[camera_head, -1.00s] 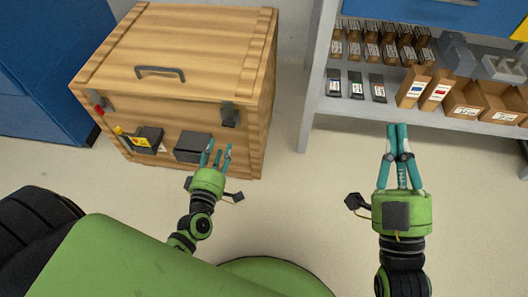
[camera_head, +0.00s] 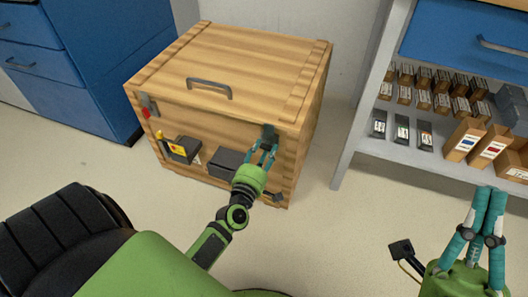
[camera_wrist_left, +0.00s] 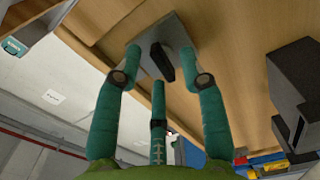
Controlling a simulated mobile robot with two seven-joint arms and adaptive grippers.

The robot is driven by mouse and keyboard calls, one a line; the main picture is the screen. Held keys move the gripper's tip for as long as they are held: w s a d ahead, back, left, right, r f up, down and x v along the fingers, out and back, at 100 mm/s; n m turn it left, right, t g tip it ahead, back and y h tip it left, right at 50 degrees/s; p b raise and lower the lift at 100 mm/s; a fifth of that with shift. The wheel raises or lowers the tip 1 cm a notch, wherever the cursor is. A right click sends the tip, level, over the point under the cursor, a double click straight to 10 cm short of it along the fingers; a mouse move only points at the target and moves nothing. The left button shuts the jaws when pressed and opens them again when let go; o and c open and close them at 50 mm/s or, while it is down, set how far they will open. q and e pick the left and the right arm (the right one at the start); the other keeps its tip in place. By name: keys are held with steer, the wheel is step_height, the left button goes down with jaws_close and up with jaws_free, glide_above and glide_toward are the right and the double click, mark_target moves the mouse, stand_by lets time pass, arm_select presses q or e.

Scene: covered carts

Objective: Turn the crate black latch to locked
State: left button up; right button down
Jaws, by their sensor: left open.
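The wooden crate (camera_head: 225,70) stands on the floor with its lid down. Its black latch (camera_head: 269,133) is at the upper right of the front face. In the left wrist view the latch shows as a grey plate with a dark turning handle (camera_wrist_left: 163,62), which sits slantwise. My left gripper (camera_head: 264,151) is open at the latch, its fingertips on either side of the handle; I cannot tell whether they touch it. My right gripper (camera_head: 489,192) is shut and empty, away from the crate at the lower right.
A second latch with a red part (camera_head: 146,107) is at the crate's front left. Two dark boxes, one (camera_head: 228,162) below the black latch, stick out from the front. A blue cabinet (camera_head: 85,60) stands left; a shelf unit (camera_head: 375,150) with small boxes stands right.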

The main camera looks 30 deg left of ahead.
arm_select(q)
jaws_close()
